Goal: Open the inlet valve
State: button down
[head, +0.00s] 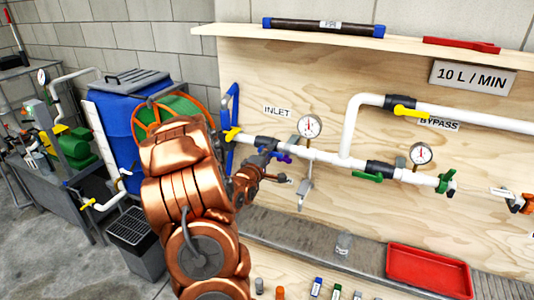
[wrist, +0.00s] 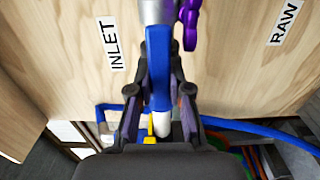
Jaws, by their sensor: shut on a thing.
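The INLET label (head: 277,112) is on the plywood panel above the left end of the white pipe, and it also shows in the wrist view (wrist: 112,44). My gripper (head: 268,150) is at the pipe just below and left of this label. In the wrist view my gripper (wrist: 160,62) has its two dark fingers on either side of a blue lever handle (wrist: 159,80) and is shut on it. In the head view my gripper hides most of this lever. A purple valve part (wrist: 189,22) is just beyond it, and it also shows in the head view (head: 284,157).
A yellow handle (head: 232,133) and blue hose (head: 232,100) are left of my gripper. A pressure gauge (head: 310,126) stands on the pipe to the right. A RAW label (wrist: 286,24) is nearby.

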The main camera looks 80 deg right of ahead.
jog(key=c, duration=1.1)
grip_release()
jog(key=shift+o, duration=0.2)
